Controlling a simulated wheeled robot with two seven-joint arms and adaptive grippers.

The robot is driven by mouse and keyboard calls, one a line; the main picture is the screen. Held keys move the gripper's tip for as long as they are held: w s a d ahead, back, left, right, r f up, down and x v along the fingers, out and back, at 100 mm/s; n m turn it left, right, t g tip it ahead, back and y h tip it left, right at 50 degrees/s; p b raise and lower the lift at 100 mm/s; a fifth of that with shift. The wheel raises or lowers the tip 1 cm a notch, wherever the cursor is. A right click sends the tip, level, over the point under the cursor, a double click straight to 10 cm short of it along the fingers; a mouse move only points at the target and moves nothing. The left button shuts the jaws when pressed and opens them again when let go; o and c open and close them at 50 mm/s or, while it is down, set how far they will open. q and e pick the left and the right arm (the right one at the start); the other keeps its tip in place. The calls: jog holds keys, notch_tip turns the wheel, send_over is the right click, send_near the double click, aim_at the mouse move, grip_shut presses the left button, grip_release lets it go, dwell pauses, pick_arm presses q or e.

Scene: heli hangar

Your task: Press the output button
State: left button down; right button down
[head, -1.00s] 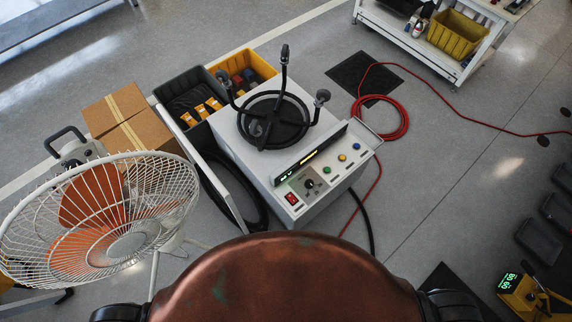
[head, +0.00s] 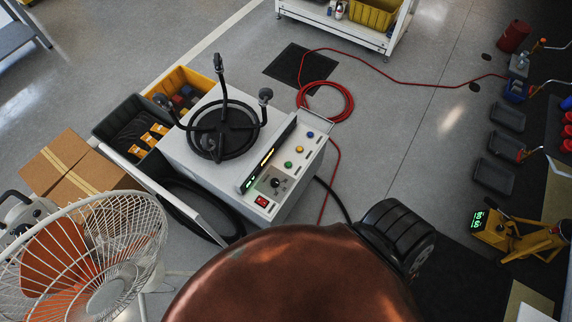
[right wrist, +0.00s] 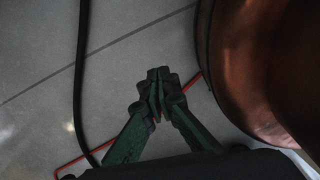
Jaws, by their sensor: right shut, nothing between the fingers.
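A white bench unit (head: 180,150) with a sloped control panel stands on the floor ahead in the head view. Its panel carries a green button (head: 288,164), a yellow button (head: 299,149), a blue button (head: 310,134), a black knob (head: 276,183) and a red switch (head: 262,201). The labels are too small to read, so I cannot tell which button is output. My right gripper (right wrist: 156,75) shows only in the right wrist view, shut and empty above the bare floor, with no button near it. My left gripper is not in view.
A white fan (head: 95,260) and cardboard boxes (head: 75,165) stand left of the unit.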

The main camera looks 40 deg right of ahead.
jog(key=w+r, duration=0.2)
jog(key=w, duration=0.4)
notch_tip(320, 180, up, 33)
jog(key=n+t+p, duration=0.3)
jog(key=n+t, duration=0.4)
jog(key=t, duration=0.2)
send_over(289, 165)
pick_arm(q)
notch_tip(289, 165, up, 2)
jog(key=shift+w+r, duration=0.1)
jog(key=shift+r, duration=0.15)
